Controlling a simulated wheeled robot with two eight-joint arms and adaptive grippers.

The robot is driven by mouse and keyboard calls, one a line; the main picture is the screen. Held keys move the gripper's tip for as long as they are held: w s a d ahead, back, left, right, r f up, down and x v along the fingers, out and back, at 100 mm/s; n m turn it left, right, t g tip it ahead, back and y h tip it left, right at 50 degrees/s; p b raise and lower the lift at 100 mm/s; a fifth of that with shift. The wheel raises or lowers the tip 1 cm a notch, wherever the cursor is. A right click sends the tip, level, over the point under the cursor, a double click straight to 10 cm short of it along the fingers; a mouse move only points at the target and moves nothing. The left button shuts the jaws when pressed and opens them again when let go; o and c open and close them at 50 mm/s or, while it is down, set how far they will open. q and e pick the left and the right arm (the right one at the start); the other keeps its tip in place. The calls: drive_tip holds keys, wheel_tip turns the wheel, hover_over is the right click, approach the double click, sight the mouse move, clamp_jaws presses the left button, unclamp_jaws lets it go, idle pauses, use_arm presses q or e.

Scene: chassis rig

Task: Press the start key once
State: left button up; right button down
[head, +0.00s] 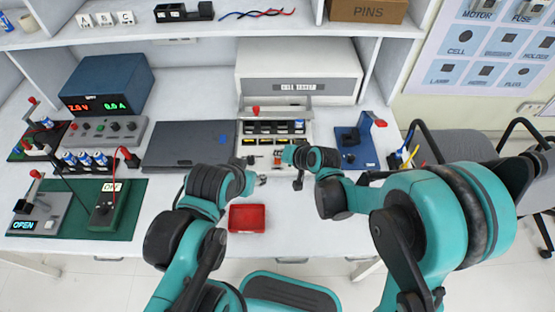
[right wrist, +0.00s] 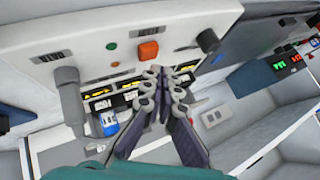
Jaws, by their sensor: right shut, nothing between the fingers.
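The chassis rig (head: 305,129) stands at the back middle of the bench, with a row of slots and a front panel. In the right wrist view its panel (right wrist: 95,25) carries an orange square key (right wrist: 148,50), a small green round part (right wrist: 112,46) and a black knob (right wrist: 207,40). No start label is readable. My right gripper (head: 284,157) is at the rig's front; its shut, empty fingertips (right wrist: 161,72) appear close to the orange key. Contact cannot be told. My left gripper (head: 262,180) is just in front of the rig; its jaws are too small to read.
A red tray (head: 247,218) lies in front of the rig. A dark closed laptop-like case (head: 188,146) is to the left, and a blue fixture (head: 355,155) to the right. A grey lever (right wrist: 68,88) juts from the panel. The front bench strip is mostly clear.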

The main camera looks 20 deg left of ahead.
sight(279, 162)
idle(0.8)
drive_tip(key=shift+f+b, duration=0.4)
drive_tip(key=shift+b, duration=0.05)
drive_tip(key=shift+f+b, duration=0.35)
drive_tip(key=shift+f, duration=0.15)
idle(0.4)
drive_tip(key=shift+r, duration=0.1)
drive_tip(key=shift+r+p, duration=0.65)
drive_tip(key=shift+r, duration=0.15)
wheel_tip(279, 162, up, 5)
drive_tip(key=p, duration=0.4)
drive_tip(key=shift+r, duration=0.1)
